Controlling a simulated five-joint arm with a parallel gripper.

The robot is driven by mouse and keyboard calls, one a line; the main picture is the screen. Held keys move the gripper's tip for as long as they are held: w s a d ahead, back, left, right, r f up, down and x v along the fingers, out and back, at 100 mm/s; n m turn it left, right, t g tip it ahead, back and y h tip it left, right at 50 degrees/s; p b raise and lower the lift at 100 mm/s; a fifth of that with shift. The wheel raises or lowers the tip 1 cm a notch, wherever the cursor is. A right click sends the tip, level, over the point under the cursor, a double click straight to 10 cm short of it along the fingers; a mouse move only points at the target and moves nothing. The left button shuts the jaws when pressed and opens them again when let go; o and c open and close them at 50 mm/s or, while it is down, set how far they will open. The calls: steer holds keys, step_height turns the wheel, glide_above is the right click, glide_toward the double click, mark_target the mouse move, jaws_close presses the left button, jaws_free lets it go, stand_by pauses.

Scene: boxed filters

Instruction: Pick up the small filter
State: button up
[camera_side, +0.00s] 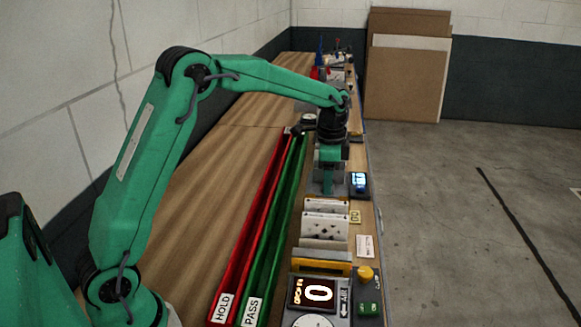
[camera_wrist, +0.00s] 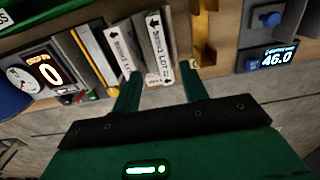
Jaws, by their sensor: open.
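Two white boxed filters stand in a row; I cannot tell for sure which is the small filter. The farther one (camera_side: 325,205) looks lower in the side view and shows as the right white box (camera_wrist: 154,46) in the wrist view. The nearer one (camera_side: 324,228) has dark spots on its face and is the left white box (camera_wrist: 122,48) in the wrist view. My gripper (camera_side: 326,189) is open and points down by the farther box. In the wrist view its fingertips (camera_wrist: 162,73) appear on either side of that box's lower end, with no grip visible.
A red HOLD channel (camera_side: 235,270) and a green PASS channel (camera_side: 262,265) run along the left. A yellow-edged holder (camera_side: 322,266) and a counter reading 0 (camera_side: 318,293) stand at the near end. A lit display (camera_side: 358,181) reads 46.0 at right.

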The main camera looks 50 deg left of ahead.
mark_target(327, 201)
steer(key=shift+f, duration=1.3)
steer(key=shift+w+a+f, duration=0.1)
steer(key=shift+f, duration=2.5)
jaws_close()
